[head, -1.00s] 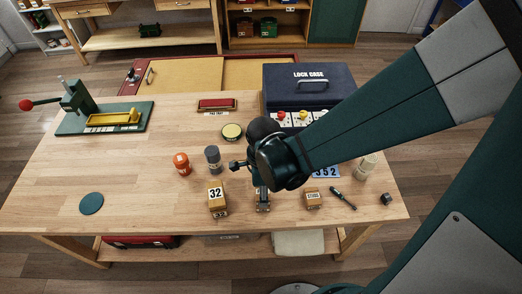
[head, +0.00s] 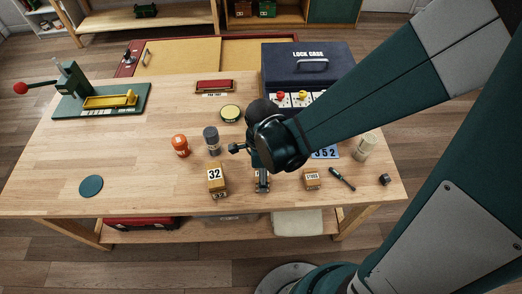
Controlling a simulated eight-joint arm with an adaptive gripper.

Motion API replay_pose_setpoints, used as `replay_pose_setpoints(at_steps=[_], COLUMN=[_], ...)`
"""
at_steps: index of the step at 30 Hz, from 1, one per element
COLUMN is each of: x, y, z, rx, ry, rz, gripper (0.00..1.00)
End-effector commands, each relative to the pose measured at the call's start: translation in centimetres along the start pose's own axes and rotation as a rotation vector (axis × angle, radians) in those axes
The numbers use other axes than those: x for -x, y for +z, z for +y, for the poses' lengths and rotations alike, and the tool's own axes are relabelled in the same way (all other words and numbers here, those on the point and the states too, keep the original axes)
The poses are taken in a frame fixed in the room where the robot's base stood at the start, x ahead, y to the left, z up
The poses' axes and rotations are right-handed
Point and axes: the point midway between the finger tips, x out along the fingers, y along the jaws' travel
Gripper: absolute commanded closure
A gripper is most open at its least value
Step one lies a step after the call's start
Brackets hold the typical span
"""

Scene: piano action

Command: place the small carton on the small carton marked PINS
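A small tan carton with a white label (head: 312,180) stands near the front edge of the table, right of my gripper; its label is too small to read surely, though it looks like "STUDS". A tan carton with a "32" label (head: 215,176) stands left of my gripper, with another "32" label low on its front. My gripper (head: 262,186) points down near the front edge between these two cartons. The arm's wrist hides most of it, and I cannot tell whether its fingers hold anything. I can read no PINS label.
An orange jar (head: 180,146) and a grey jar (head: 212,141) stand behind the 32 carton. A screwdriver (head: 342,179), a small dark block (head: 385,179) and a pale jar (head: 366,147) lie to the right. The lock case (head: 305,68) stands behind my arm. The left-front table is mostly clear.

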Motion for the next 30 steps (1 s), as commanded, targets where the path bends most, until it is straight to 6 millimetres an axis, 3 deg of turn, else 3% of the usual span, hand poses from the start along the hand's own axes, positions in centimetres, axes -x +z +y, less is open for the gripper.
replay_pose_setpoints(at_steps=[14, 30], x=[1.3, 6.7], y=[0.0, 0.0], z=[0.0, 0.1], rx=[0.0, 0.0], ry=[0.0, 0.0], rz=[0.0, 0.0], gripper=[0.43, 0.43])
